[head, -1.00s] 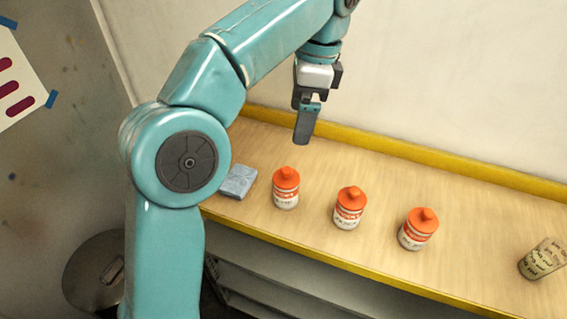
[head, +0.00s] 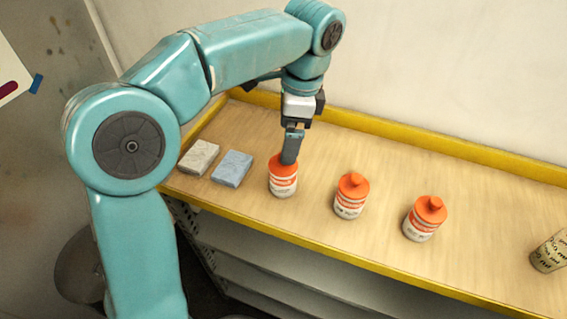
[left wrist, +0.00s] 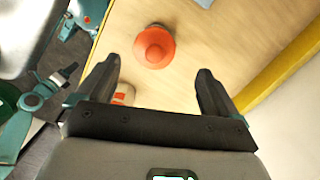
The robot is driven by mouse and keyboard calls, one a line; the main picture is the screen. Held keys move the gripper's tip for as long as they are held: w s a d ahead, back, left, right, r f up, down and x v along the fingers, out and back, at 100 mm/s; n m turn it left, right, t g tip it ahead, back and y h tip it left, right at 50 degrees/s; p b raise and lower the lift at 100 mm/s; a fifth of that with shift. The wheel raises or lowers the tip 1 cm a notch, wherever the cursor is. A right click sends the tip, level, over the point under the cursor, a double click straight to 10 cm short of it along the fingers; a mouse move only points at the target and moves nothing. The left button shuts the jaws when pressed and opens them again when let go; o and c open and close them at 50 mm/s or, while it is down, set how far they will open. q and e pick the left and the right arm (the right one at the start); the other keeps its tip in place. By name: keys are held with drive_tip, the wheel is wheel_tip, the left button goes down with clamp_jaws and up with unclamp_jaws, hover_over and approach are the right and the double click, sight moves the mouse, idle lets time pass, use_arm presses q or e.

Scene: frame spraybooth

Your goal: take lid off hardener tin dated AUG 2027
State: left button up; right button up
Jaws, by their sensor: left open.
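Three tins with orange knobbed lids and white-and-orange labels stand upright in a row on the bench: the left tin (head: 283,181), the middle tin (head: 351,196) and the right tin (head: 424,219). I cannot read the dates on their labels. My left gripper (head: 289,158) is open just above the left tin, a finger overlapping its lid. In the left wrist view that orange lid (left wrist: 154,47) lies ahead of and between the open fingers (left wrist: 158,80), apparently untouched. Another tin (left wrist: 123,94) is partly hidden by my gripper. A dark-tipped teal part, possibly my right gripper (left wrist: 63,76), shows small at the left.
A grey block (head: 199,157) and a blue block (head: 232,168) lie left of the tins. A beige cup with writing (head: 550,251) stands at the far right. The wooden bench (head: 400,170) has a raised yellow back edge (head: 430,148) and is clear behind the tins.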

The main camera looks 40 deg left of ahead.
sight(276, 168)
use_arm(q)
drive_tip(key=shift+s+d+f, duration=0.1)
drive_tip(key=shift+s+f, duration=0.1)
drive_tip(key=shift+f, duration=0.2)
drive_tip(key=f, duration=0.2)
drive_tip(key=s+f, duration=0.1)
drive_tip(key=shift+a+f, duration=0.2)
drive_tip(key=shift+f, duration=0.2)
drive_tip(key=shift+w+f, duration=0.2)
drive_tip(key=shift+f, duration=0.1)
drive_tip(key=shift+s+r, duration=0.1)
drive_tip(key=shift+s, duration=0.05)
drive_tip(key=shift+c, duration=0.8)
drive_tip(key=c, duration=1)
